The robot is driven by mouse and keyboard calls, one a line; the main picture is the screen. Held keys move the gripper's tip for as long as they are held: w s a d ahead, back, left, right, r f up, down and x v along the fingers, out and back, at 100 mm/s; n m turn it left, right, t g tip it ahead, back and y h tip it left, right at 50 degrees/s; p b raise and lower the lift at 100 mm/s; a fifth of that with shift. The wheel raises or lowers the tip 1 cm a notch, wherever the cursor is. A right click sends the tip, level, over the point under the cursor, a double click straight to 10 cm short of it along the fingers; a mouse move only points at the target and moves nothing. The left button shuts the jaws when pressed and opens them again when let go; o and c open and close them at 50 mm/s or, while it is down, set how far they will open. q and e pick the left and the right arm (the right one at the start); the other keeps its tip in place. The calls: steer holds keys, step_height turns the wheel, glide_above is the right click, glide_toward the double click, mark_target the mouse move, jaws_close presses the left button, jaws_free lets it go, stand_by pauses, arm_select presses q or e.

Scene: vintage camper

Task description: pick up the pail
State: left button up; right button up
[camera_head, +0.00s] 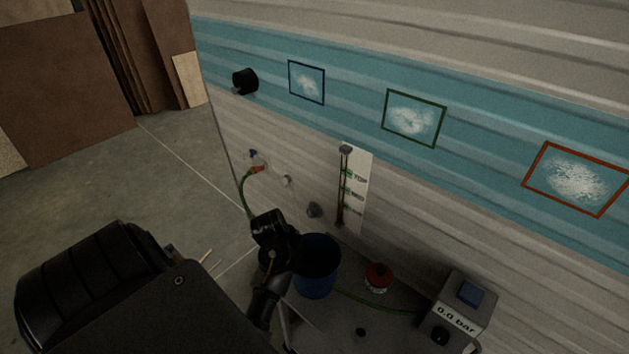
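The pail (318,268) is dark blue and stands upright on a dark trolley-like surface (375,335) below the camper wall. My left gripper (283,250) is at the pail's left side, by its rim. The dark arm overlaps the pail's left edge in the picture. The fingers are dark and hard to make out, so I cannot tell if they are open or shut, or whether they touch the rim. My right gripper is not in view.
A red-and-white can (378,277) and a gauge box reading 0.0 bar (461,309) stand right of the pail. A green hose (375,304) runs between pail and box. A level scale (353,190) is on the wall behind. Open floor (190,185) lies left.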

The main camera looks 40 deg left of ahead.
arm_select(q)
steer(key=shift+r, duration=0.1)
jaws_close()
stand_by(1.2)
